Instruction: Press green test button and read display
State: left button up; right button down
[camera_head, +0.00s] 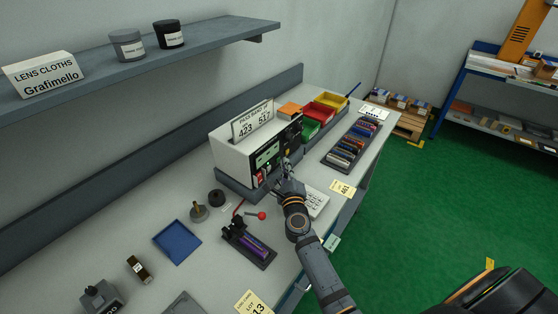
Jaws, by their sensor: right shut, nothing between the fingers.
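The tester is a white box (232,152) with a dark front panel, standing on the bench's back half. Its display (266,154) is a small pale green screen on the front; any reading is too small to make out. My right gripper (281,168) is shut and empty, close in front of the panel just below and right of the display. I cannot tell whether it touches the panel. I cannot make out the green test button; the gripper covers part of the panel. My left gripper is not in view.
A card (252,120) reading "PASS BAND 423 517" stands on the tester. A lever fixture (250,244) with a purple cylinder and red knob, a blue tray (177,242) and a rack of coloured cylinders (351,144) surround it. Red, green and yellow bins stand behind. A shelf hangs above.

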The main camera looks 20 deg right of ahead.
jog(key=shift+w+a, duration=0.2)
jog(key=shift+w, duration=0.1)
dwell(0.6)
jog(key=shift+s+d, duration=0.4)
jog(key=shift+s, duration=0.3)
jog(key=shift+d, duration=0.1)
jog(key=shift+s+d+p, duration=0.15)
jog(key=shift+s+d, duration=0.25)
jog(key=shift+s, duration=0.3)
jog(key=shift+s+d+p, duration=0.15)
jog(key=shift+s+d, duration=0.25)
jog(key=shift+s, duration=0.35)
jog(key=shift+s+d+p, duration=0.15)
jog(key=shift+s+d, duration=0.25)
jog(key=shift+s, duration=0.3)
jog(key=shift+f, duration=0.1)
